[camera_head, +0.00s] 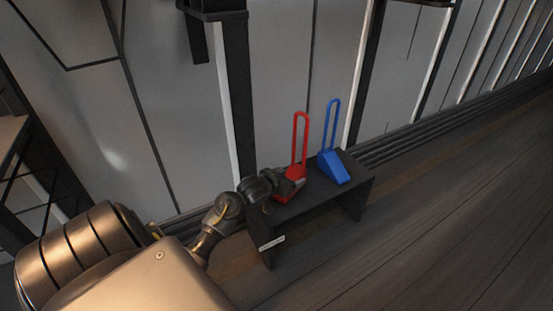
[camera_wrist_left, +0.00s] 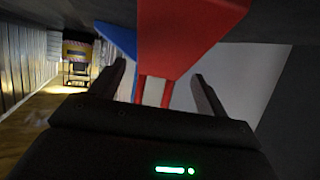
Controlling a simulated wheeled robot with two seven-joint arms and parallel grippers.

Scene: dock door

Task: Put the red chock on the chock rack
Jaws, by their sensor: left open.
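The red chock (camera_head: 301,138) is a wedge with a tall looped handle. It stands upright on a low dark bench-like rack (camera_head: 262,237), left of the blue chock (camera_head: 334,169). My left gripper (camera_head: 293,183) is at the red chock's lower part and hides some of its wedge. In the left wrist view the open fingers (camera_wrist_left: 161,75) stand either side of the red handle, below the red wedge (camera_wrist_left: 185,30) in the picture. I see no finger closed on it. The blue chock's edge (camera_wrist_left: 117,37) shows behind. My right gripper is not in view.
The rack carries a small white label (camera_head: 272,242), too small to read. A pale panelled wall with dark posts (camera_head: 238,100) stands behind it. Wooden floor (camera_head: 430,220) lies clear to the right. Shelving (camera_head: 15,135) stands at the far left.

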